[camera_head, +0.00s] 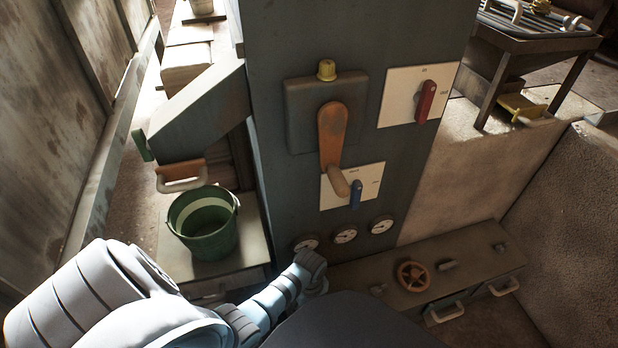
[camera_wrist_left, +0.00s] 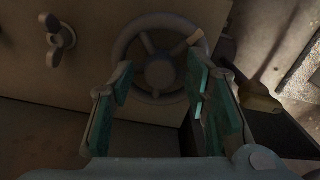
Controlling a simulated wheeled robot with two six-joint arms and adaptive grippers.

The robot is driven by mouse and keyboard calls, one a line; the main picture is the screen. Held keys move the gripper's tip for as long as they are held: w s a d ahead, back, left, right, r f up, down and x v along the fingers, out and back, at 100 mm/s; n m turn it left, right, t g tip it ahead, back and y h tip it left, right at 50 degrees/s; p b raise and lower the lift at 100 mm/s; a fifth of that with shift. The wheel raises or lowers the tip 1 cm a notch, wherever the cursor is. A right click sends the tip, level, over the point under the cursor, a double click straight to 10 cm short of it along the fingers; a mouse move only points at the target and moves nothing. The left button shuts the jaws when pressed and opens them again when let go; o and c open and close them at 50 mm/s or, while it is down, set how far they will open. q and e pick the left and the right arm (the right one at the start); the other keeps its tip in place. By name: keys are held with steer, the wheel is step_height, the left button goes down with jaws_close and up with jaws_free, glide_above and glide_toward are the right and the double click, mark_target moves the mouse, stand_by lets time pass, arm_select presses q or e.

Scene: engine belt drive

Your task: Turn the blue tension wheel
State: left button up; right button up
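In the left wrist view, a dark spoked handwheel (camera_wrist_left: 159,73) sits on a flat panel just beyond my fingertips. Its colour is too dim to call blue. My left gripper (camera_wrist_left: 160,82) is open, with its teal-padded fingers apart and the wheel's hub and lower rim seen between them. I cannot tell whether the fingers touch the rim. In the head view my left arm (camera_head: 265,305) reaches toward the foot of the grey cabinet, and its fingers are hidden. An orange-brown handwheel (camera_head: 413,275) lies on the low bench there; no blue wheel shows. My right gripper is out of view.
The grey cabinet (camera_head: 270,45) carries an orange lever (camera_head: 332,135), a red switch (camera_head: 426,102), a blue switch (camera_head: 356,194) and gauges (camera_head: 345,234). A green bucket (camera_head: 204,225) stands left of it. A wing-shaped knob (camera_wrist_left: 57,40) is left of the wheel in the wrist view.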

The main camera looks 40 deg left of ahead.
arm_select(q)
jaws_close()
